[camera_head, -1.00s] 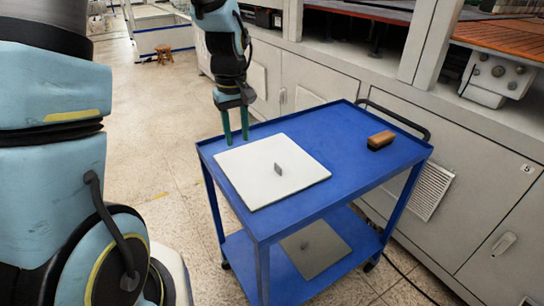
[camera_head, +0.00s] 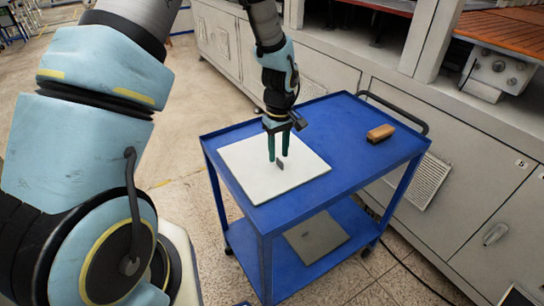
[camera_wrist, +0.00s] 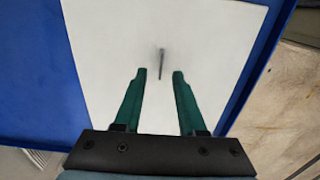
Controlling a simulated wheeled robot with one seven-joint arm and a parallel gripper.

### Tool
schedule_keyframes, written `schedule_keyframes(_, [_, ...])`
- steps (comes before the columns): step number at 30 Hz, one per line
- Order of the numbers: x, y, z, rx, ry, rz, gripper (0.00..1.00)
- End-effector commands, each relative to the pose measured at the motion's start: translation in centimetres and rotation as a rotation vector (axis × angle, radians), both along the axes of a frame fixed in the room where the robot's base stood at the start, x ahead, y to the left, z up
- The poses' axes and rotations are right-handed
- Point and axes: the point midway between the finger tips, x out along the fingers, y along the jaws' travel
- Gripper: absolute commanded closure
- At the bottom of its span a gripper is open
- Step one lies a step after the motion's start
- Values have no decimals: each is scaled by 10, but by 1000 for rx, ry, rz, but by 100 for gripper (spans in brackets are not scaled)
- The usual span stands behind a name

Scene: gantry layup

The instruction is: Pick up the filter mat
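The filter mat (camera_head: 245,172) is a flat white square lying on the left part of the blue cart's top shelf. A small grey upright tab (camera_head: 281,165) stands near its middle. My gripper (camera_head: 278,158) is above the mat with its two green fingers pointing down, close to the tab. The tab (camera_wrist: 162,62) shows there as a thin dark strip just beyond the fingertips, roughly in line with the gap. The mat (camera_wrist: 100,40) fills most of that view.
The blue cart (camera_head: 340,125) has a black handle at its far right end. A brown block (camera_head: 380,133) lies on the right of the top shelf. Another grey sheet (camera_head: 317,237) lies on the lower shelf. Grey cabinets (camera_head: 400,130) stand close behind the cart.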

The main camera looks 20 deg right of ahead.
Motion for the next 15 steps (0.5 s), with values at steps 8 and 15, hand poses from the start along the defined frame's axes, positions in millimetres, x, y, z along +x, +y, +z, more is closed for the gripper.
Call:
schedule_keyframes(8, [0, 0, -23, 1, 0, 0, 60])
schedule_keyframes(15, [0, 0, -24, 0, -1, 0, 62])
